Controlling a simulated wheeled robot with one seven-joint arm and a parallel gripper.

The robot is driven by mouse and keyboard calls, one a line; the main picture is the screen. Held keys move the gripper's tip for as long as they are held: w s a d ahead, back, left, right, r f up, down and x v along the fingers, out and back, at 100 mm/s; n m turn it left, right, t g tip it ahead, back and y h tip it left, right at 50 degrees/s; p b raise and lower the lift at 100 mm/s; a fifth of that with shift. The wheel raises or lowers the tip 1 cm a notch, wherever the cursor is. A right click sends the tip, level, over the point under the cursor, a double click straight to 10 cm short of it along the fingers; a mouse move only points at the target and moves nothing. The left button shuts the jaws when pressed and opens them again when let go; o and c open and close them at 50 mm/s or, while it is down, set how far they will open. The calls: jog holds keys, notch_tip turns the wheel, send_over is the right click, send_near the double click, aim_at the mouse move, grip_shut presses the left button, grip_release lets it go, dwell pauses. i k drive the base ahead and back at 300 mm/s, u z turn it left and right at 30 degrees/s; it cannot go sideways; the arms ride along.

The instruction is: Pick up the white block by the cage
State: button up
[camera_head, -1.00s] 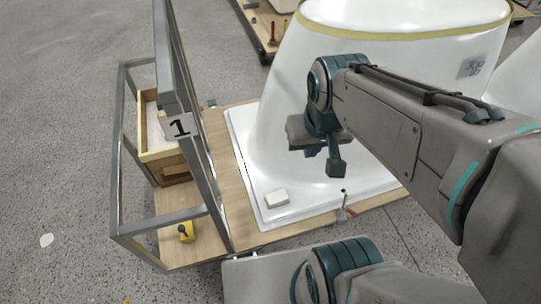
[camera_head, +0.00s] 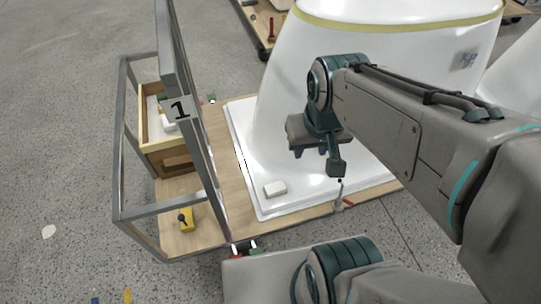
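A small white block (camera_head: 275,188) lies flat on the front left corner of the white flange of the bathtub shell (camera_head: 290,120). The cage (camera_head: 184,130), a grey metal frame with a "1" label, stands to the left of it. My gripper (camera_head: 322,155) hangs above the flange, to the right of and higher than the block, apart from it. One finger shows clearly, pointing down; the other is mostly hidden, so the opening is unclear. I see nothing held.
A wooden box (camera_head: 165,150) with white items stands inside the cage. A yellow tool (camera_head: 186,219) lies on the wooden board (camera_head: 192,238) near its front. Another pallet (camera_head: 256,30) stands at the back.

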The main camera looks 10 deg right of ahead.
aim_at(276, 188)
jog(key=k, duration=0.35)
jog(key=z, duration=0.7)
jog(key=i, duration=0.7)
jog(key=z, duration=0.4)
